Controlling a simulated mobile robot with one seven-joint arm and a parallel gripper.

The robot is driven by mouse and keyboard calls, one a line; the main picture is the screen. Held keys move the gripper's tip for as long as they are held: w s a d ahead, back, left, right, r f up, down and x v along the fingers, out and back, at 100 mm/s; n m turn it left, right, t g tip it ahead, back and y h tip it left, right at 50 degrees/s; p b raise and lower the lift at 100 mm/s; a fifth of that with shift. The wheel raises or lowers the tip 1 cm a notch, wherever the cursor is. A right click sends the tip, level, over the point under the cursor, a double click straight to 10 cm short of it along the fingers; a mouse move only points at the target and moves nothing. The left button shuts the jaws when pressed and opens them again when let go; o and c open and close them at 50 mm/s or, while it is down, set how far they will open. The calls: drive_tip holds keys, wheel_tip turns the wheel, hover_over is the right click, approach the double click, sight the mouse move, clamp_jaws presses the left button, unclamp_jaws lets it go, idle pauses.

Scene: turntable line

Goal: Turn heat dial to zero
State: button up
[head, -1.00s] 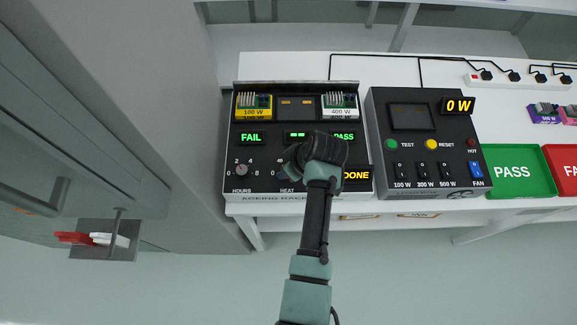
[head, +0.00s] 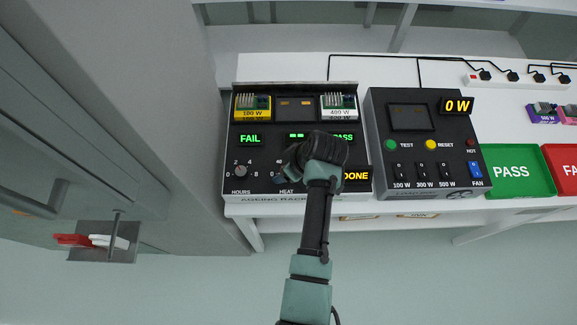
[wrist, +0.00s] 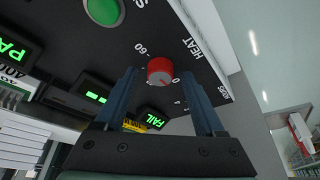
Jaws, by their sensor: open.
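The heat dial (wrist: 160,71) is a small red knob on the dark ageing rack panel (wrist: 100,45), with a "HEAT" label beside it and scale marks around it. I cannot read its exact setting. My gripper (wrist: 160,78) is open, with one finger on each side of the dial in the wrist view. I cannot tell whether the fingers touch it. In the head view my gripper (head: 296,160) is over the rack's lower front, above the "HEAT" label, and hides the dial.
A tester box (head: 425,150) with switches stands to the right, then a green PASS tray (head: 535,188). A grey wall edge is close on the left.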

drive_tip(key=shift+r, duration=0.1)
drive_tip(key=v, duration=1.2)
drive_tip(key=shift+s+d+r+b, duration=0.15)
drive_tip(key=shift+s+r+b, duration=0.05)
drive_tip(key=shift+r+b, duration=0.15)
